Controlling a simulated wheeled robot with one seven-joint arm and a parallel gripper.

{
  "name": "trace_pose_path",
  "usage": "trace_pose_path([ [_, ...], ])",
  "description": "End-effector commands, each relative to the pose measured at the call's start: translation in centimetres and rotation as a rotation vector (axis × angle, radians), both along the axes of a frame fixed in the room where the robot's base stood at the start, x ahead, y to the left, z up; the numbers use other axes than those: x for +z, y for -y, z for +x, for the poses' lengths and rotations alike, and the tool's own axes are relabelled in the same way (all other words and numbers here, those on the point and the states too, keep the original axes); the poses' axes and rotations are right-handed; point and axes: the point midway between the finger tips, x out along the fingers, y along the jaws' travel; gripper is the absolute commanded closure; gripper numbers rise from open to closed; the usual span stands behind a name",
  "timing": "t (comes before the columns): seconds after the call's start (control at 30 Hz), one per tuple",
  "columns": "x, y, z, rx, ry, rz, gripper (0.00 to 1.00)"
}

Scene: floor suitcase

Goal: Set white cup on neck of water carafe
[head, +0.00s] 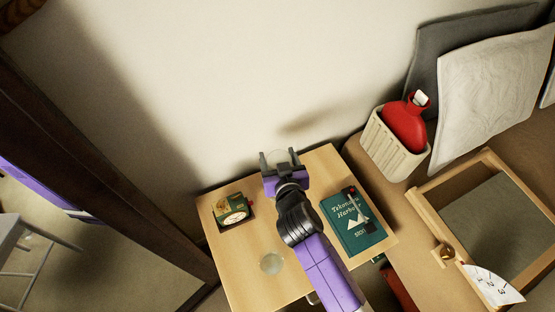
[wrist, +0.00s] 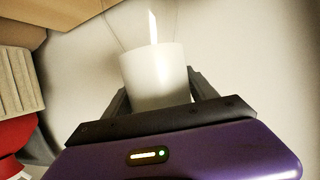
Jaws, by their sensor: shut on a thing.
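The white cup (wrist: 156,78) is between the two dark fingers of my gripper (head: 280,156), which is shut on it. The cup fills the space between the fingers in the wrist view. A thin white upright strip and a faint clear outline show just beyond the cup there; I cannot tell what they belong to. In the head view my gripper is over the far part of the small wooden table, near the wall, and the cup is hard to make out. A clear round glass thing (head: 272,262) stands on the table nearer me, left of my arm; whether it is the carafe is unclear.
The small wooden table (head: 262,288) also holds a green box with a clock face (head: 233,213) at left and a teal book (head: 352,222) with a dark object on it at right. A ribbed cream basket (head: 392,148) with a red bottle (head: 405,126) stands further right.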

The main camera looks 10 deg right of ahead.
Motion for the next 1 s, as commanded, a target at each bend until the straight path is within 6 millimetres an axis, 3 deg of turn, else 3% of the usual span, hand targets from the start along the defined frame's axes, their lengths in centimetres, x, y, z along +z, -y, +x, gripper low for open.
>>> trace_pose_path([
  [0.1, -1.4, -0.1, 0.0, 0.001, 0.000, -0.001, 0.76],
  [0.27, -1.4, -0.1, 0.0, 0.001, 0.001, 0.000, 0.76],
  [0.3, -1.4, 0.0, 0.0, 0.001, 0.000, -0.001, 0.32],
  [0.4, -1.4, 0.0, 0.0, 0.001, 0.000, -0.001, 0.12],
  [0.77, -1.3, 0.0, -0.2, 0.001, 0.000, -0.001, 0.12],
  [1.0, -0.3, 0.2, -2.9, 0.002, -0.001, -0.002, 0.12],
])
